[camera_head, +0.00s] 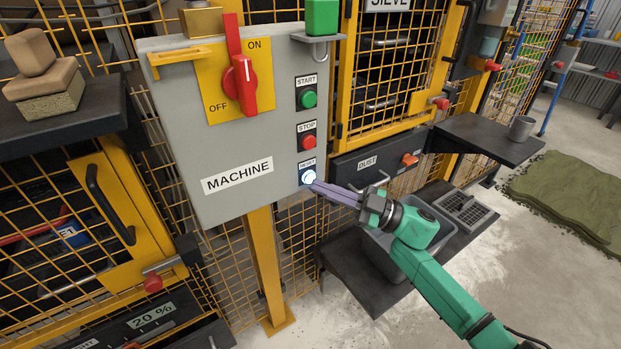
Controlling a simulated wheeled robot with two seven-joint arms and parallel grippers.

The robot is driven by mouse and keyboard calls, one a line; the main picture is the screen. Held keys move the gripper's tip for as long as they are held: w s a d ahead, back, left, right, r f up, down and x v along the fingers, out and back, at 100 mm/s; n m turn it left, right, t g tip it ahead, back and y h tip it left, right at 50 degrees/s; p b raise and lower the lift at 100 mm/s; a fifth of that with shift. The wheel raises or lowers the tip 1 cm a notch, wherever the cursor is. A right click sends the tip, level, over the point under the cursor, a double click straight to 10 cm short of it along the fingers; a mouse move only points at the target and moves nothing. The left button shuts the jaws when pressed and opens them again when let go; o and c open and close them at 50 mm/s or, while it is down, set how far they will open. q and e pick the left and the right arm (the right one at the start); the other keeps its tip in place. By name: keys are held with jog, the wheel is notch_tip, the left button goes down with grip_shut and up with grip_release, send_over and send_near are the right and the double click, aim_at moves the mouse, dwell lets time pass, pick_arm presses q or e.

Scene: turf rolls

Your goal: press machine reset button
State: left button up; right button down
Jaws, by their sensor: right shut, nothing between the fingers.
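The reset button (308,177) is a white, lit round button on a dark blue plate at the lower right of the grey machine panel (180,150). Above it are the red stop button (308,142) and the green start button (308,99). A red rotary switch (240,85) sits on a yellow plate with ON and OFF labels. My right gripper (315,187) is shut and empty, its fingertips right at the lower edge of the reset button. I cannot tell whether they touch it. My left gripper is not in view.
Yellow mesh fencing surrounds the panel, which stands on a yellow post (264,265). A grey bin (385,250) lies under my right arm. A dark shelf (488,137) with a grey mug (521,128) juts out at right. Green turf (575,195) lies on the floor.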

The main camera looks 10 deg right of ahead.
jog(key=shift+w, duration=0.15)
jog(key=shift+w+a, duration=0.2)
jog(key=shift+w, duration=0.2)
dwell(0.6)
jog(key=shift+s, duration=0.1)
jog(key=shift+s+d+p, duration=0.3)
jog(key=shift+s+p, duration=0.1)
jog(key=shift+s, duration=0.3)
jog(key=s+p, duration=0.1)
jog(key=s+d+p, duration=0.1)
jog(key=s, duration=0.1)
jog(key=s+p, duration=0.1)
jog(key=shift+s+d, duration=0.3)
jog(key=shift+d, duration=0.1)
dwell(0.6)
